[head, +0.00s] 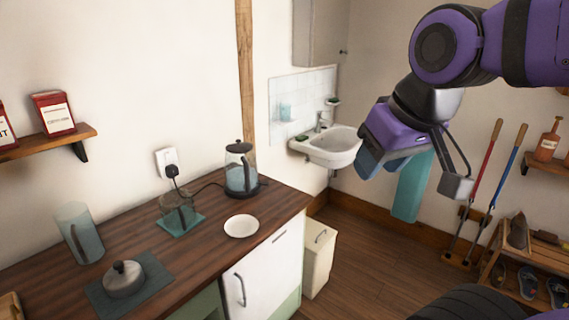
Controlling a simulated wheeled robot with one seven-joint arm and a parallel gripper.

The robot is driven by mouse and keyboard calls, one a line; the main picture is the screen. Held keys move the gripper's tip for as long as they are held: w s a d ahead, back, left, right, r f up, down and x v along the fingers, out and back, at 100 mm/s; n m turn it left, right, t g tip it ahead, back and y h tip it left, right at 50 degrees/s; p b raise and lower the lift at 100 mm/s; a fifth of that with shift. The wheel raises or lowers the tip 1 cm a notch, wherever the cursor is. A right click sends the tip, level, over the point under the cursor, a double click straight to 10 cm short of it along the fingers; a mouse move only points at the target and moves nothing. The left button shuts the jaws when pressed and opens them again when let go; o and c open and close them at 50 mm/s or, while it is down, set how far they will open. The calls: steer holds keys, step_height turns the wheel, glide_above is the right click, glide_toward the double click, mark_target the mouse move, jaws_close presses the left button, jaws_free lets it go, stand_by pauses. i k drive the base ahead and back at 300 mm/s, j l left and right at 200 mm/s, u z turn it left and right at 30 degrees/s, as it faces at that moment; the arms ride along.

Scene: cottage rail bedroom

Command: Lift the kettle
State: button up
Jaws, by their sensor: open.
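The kettle (240,172) is a clear glass jug with a black lid and handle. It stands upright on a dark base at the back right of the wooden counter (190,262), and a black cord runs from it to a wall plug. My gripper (415,178) is in the air at the right, well apart from the kettle and past the counter's right end. Its jaws are open. A teal panel-like thing (410,195) shows between the jaws; I cannot tell whether it is behind them. The kettle is mostly unhidden.
A white plate (241,226) lies close in front of the kettle. A glass pot (178,212) on a teal mat stands to its left. A lidded metal pot (124,280) and a glass pitcher (80,235) are further left. A sink (333,148) and cream bin (319,258) are beyond the counter.

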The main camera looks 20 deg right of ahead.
mark_target(241, 174)
steer(key=i+l, duration=0.15)
steer(key=i, duration=0.25)
steer(key=i+l+u, duration=0.1)
steer(key=i, duration=0.3)
steer(key=i+l, duration=0.2)
steer(key=i, duration=0.2)
